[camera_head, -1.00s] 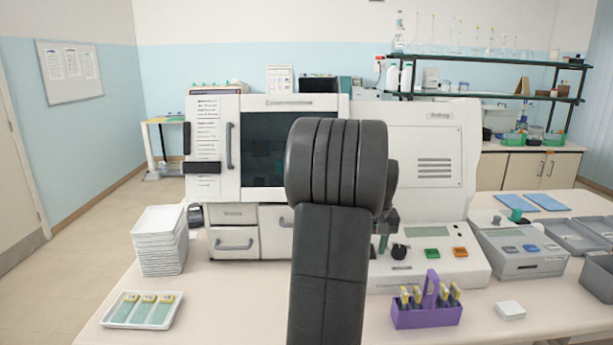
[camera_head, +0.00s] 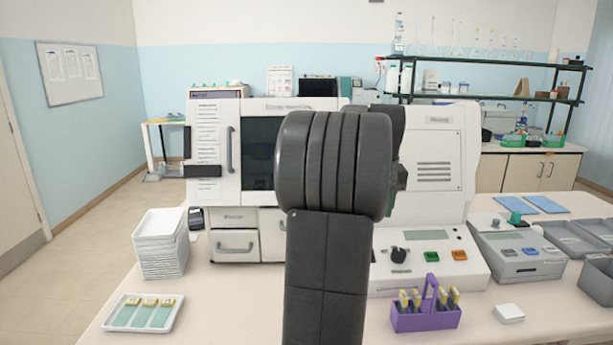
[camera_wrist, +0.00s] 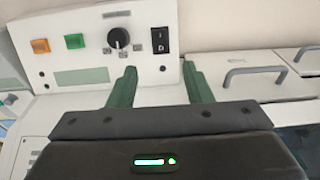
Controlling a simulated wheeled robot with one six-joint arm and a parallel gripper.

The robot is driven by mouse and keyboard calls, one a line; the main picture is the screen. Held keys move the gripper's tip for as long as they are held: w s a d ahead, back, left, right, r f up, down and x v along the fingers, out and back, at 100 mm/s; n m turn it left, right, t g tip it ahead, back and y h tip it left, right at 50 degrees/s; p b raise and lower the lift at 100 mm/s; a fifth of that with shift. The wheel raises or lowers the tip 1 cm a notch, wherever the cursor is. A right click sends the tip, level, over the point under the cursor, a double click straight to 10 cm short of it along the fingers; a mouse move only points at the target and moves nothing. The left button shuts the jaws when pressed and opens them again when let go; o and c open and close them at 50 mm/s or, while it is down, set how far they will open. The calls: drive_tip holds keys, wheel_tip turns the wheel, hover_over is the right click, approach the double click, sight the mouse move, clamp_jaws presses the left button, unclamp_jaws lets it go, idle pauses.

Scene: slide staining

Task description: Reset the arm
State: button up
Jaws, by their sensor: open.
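My arm rises in the middle of the head view, in front of the large white staining machine (camera_head: 434,150), and hides part of its front. My gripper is hidden behind the arm in that view. In the wrist view my gripper (camera_wrist: 158,85) shows two green fingers spread apart with nothing between them. Beyond the fingertips is the machine's control panel, with a black knob (camera_wrist: 118,38), a green button (camera_wrist: 74,41), an orange button (camera_wrist: 40,46) and a black switch (camera_wrist: 160,40). I cannot tell the exact gap to the panel.
A purple rack (camera_head: 426,318) with several slides stands at the front right, beside a small white block (camera_head: 508,313). A white tray (camera_head: 120,326) with three slides and a stack of trays (camera_head: 160,250) are at the left. A grey device (camera_head: 520,262) stands at the right.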

drive_tip(key=f, duration=0.4)
drive_tip(key=w+f, duration=0.1)
drive_tip(key=f, duration=0.8)
drive_tip(key=shift+w+f, duration=0.15)
drive_tip(key=shift+w, duration=0.2)
drive_tip(key=shift+f+b, duration=0.1)
drive_tip(key=shift+b, duration=0.75)
drive_tip(key=shift+s+t+b, duration=0.15)
drive_tip(key=shift+t+b, duration=0.35)
drive_tip(key=shift+b, duration=0.8)
drive_tip(key=t+b, duration=0.1)
drive_tip(key=b, duration=0.3)
drive_tip(key=shift+s+f+t, duration=0.1)
drive_tip(key=shift+s+t, duration=0.1)
drive_tip(key=shift+t, duration=0.2)
